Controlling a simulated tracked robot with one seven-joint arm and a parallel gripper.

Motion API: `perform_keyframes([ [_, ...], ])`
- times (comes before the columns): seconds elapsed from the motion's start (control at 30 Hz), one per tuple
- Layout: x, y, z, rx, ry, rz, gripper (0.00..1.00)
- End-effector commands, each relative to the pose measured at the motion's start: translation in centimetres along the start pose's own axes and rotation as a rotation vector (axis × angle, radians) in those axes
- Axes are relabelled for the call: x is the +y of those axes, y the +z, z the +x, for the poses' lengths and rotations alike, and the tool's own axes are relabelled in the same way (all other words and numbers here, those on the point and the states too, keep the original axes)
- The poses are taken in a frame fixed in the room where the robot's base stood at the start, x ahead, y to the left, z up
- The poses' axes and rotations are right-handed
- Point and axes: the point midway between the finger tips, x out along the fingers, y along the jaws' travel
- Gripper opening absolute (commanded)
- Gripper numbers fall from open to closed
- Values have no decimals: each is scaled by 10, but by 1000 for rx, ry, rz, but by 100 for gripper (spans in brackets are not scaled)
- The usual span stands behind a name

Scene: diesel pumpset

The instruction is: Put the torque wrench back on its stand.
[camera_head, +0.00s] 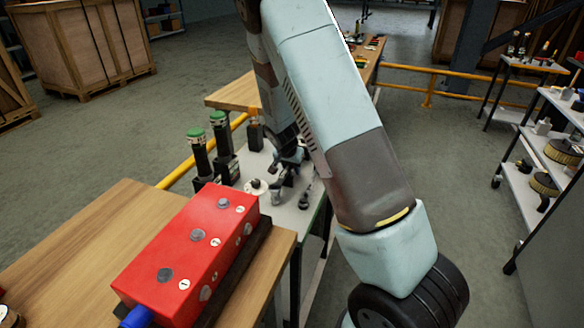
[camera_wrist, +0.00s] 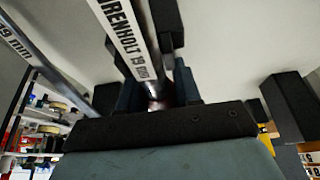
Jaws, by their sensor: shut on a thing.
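In the wrist view my gripper (camera_wrist: 158,82) is shut on a bar with a white label reading "HRENHOLT 19 mm", which I take to be the torque wrench (camera_wrist: 125,38). The bar runs from between the jaws to the top edge; its far end is out of frame. A second grey bar (camera_wrist: 38,62) marked "19 MM" lies at the left of that view, apart from the jaws. In the head view my gripper (camera_head: 288,165) is partly behind my arm, above the pale table (camera_head: 305,215). I cannot make out the wrench or its stand there.
Two black cylinders with green caps (camera_head: 219,118) stand on the pale table by a black block (camera_head: 255,134). A red box (camera_head: 190,250) sits on the wooden bench (camera_head: 85,240) in front. A yellow rail (camera_head: 430,85) runs behind; shelves (camera_head: 555,150) stand right.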

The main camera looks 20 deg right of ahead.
Motion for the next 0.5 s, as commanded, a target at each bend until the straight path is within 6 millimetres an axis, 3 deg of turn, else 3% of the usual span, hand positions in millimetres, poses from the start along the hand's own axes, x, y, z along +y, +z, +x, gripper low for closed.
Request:
perform_keyframes([
  [0.33,0,2,4,1,0,0,0],
  [0.37,0,2,4,1,-1,1,35],
  [0.5,0,2,4,1,0,0,49],
])
